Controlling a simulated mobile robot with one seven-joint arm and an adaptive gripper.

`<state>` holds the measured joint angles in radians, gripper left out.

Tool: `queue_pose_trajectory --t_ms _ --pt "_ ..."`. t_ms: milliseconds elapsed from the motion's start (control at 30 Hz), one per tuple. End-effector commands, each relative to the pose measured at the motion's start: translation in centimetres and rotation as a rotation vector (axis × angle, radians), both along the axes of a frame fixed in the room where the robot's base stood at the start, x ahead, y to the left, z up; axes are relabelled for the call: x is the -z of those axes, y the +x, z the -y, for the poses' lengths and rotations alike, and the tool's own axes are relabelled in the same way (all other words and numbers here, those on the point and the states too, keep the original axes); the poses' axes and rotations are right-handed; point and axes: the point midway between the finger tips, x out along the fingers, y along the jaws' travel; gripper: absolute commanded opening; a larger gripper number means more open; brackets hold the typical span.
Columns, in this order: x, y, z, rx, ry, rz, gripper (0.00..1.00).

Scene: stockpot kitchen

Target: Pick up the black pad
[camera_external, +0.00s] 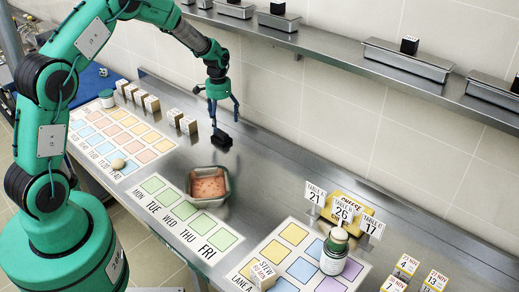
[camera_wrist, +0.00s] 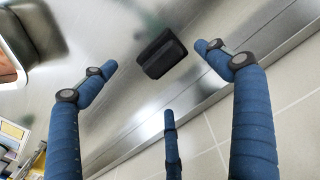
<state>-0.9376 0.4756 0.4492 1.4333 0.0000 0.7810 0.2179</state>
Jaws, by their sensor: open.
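The black pad (camera_external: 221,138) lies on the steel counter near the wall, behind the open container. In the wrist view the dark, rounded block (camera_wrist: 162,53) lies between the spread blue fingers, nearer the right fingertip. My gripper (camera_external: 223,108) is open and empty, just above the pad in the external view. In the wrist view my gripper (camera_wrist: 155,60) has its fingers apart, with a gap visible on either side of the pad. I cannot tell the exact height of the fingertips above the counter.
An open container with pinkish contents (camera_external: 209,184) stands in front of the pad. Small boxes (camera_external: 188,125) stand to its left. Table signs (camera_external: 343,210) and a white-and-green jar (camera_external: 334,252) are at the right. A steel shelf (camera_external: 330,46) runs along the wall above.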

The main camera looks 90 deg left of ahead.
Motion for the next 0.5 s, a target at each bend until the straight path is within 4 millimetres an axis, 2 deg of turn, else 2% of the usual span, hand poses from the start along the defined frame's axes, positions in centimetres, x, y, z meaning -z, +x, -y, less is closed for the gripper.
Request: queue_pose_trajectory --t_ms 500 --pt "0.87 -0.35 -0.40 -0.008 -0.003 -0.002 0.88"
